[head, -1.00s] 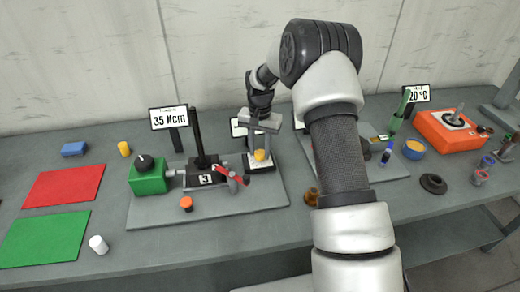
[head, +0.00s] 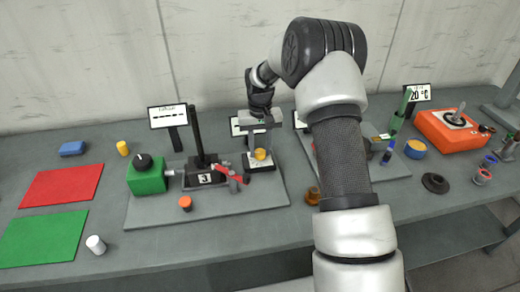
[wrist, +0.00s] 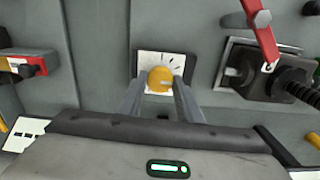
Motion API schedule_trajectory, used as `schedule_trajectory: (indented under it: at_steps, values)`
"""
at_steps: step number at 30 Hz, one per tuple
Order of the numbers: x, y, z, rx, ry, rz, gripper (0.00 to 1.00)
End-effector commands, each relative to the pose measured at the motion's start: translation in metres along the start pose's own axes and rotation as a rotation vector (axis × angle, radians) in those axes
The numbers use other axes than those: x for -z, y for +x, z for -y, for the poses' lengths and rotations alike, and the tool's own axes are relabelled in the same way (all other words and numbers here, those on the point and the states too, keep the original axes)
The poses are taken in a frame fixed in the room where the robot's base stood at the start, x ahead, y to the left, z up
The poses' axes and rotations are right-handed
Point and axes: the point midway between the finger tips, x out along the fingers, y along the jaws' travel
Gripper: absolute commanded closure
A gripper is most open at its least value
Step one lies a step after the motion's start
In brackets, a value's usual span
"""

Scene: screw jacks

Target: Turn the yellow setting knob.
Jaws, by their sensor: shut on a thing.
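The yellow setting knob (head: 260,154) sits on a white dial plate (head: 261,166) on the grey board at the middle of the bench. In the wrist view the knob (wrist: 160,79) shows a pale pointer mark on its right side, and dark tick marks fan out on the plate above it. My gripper (head: 260,148) reaches down from above. In the wrist view its two fingers stand on either side of the knob, shut on it. A display (head: 168,117) at the left of the board shows only dashes. Another display behind my gripper is partly hidden.
A green box with a black knob (head: 147,174) and a black fixture marked 3 (head: 205,178) with a red lever (head: 232,174) stand left of my gripper. An orange cap (head: 185,203) lies in front. My arm hides part of the board to the right.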

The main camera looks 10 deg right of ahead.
Motion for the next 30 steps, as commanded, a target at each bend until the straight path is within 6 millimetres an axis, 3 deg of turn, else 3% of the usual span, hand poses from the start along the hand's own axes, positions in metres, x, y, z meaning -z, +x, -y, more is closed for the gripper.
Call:
schedule_trajectory:
  at_steps: [17, 18, 21, 30]
  values:
    - [0.0006, -0.0014, 0.0005, 0.001, -0.042, -0.002, 0.90]
    - [0.0006, -0.0014, 0.0004, 0.001, -0.042, -0.002, 0.63]
    - [0.0005, -0.0011, 0.0004, 0.001, -0.041, -0.002, 0.49]
    - [0.0004, -0.0018, 0.0001, 0.000, -0.041, -0.001, 0.49]
